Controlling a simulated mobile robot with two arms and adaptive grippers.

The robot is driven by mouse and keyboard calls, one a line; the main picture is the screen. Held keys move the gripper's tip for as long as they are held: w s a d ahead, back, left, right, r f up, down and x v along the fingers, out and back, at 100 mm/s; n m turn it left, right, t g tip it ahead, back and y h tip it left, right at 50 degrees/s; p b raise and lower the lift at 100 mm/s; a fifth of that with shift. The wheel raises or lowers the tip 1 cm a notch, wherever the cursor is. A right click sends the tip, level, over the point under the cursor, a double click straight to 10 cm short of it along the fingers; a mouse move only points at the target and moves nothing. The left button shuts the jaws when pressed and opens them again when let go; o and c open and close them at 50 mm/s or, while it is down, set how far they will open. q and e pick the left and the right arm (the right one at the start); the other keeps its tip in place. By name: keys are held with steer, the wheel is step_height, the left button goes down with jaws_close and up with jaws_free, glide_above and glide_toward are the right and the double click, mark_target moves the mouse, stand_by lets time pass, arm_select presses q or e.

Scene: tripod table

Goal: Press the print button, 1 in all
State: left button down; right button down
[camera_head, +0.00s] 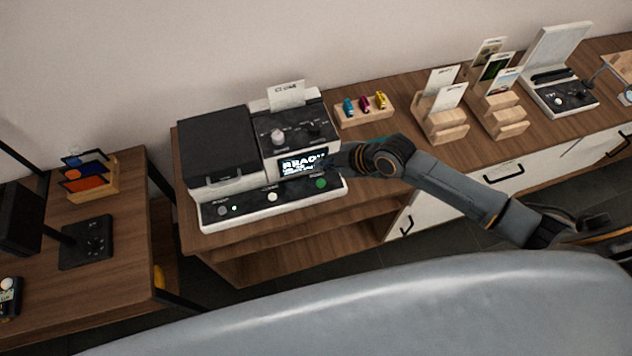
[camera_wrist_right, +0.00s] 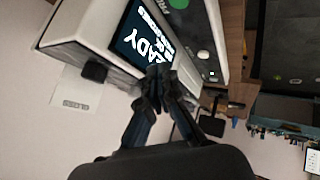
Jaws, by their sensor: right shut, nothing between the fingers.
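A white and black printer machine (camera_head: 262,150) stands on the wooden counter, with a lit screen (camera_head: 303,162) reading READY. Its front ledge (camera_head: 246,206) carries a grey button (camera_head: 222,211), a small green light (camera_head: 234,208), a white button (camera_head: 272,197) and a green button (camera_head: 320,183). Labels are too small to read in the head view. My right gripper (camera_head: 333,161) is shut and empty, by the screen's right edge, above and behind the green button. In the right wrist view its fingertips (camera_wrist_right: 158,80) lie over the edge of the screen (camera_wrist_right: 143,35). The left gripper is out of view.
A wooden holder (camera_head: 364,111) with small colored bottles stands right of the printer. Card stands (camera_head: 440,119) and an open white case (camera_head: 560,85) are farther right. A lower side table (camera_head: 110,250) stands at left, with a gap between it and the counter.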

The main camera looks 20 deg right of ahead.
mark_target(324, 184)
steer(key=shift+n, duration=0.4)
steer(key=f+b, duration=0.7)
steer(key=shift+w+d+f, duration=0.2)
steer(key=shift+w+f, duration=0.05)
steer(key=shift+w, duration=0.05)
stand_by(1.4)
steer(key=shift+f+b, duration=0.45)
steer(key=shift+b, duration=0.05)
